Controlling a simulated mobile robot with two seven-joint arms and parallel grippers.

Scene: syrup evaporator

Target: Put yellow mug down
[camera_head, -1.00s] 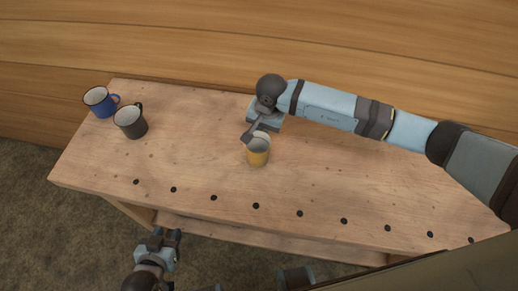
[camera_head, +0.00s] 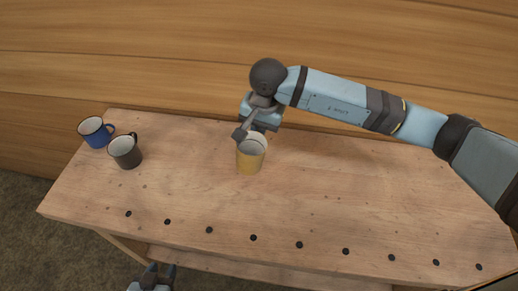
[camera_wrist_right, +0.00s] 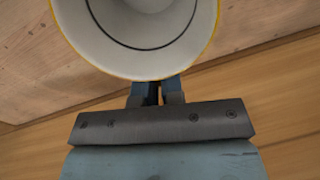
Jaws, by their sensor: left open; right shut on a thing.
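The yellow mug (camera_head: 250,157) is over the middle of the wooden table (camera_head: 360,215), upright or nearly so, with its white inside showing. My right gripper (camera_head: 256,124) is shut on it from the back side. In the right wrist view the mug's white inside and yellow rim (camera_wrist_right: 140,50) fill the top, just beyond the fingers (camera_wrist_right: 158,93). I cannot tell surely whether its base touches the table; it looks raised. My left gripper (camera_head: 158,275) is open and empty at the bottom edge, in front of the table and partly cut off.
A blue mug (camera_head: 95,132) and a dark grey mug (camera_head: 125,152) stand close together at the table's left end. A row of dark holes runs along the front edge. A wooden wall (camera_head: 180,65) rises behind. The tabletop right of the yellow mug is clear.

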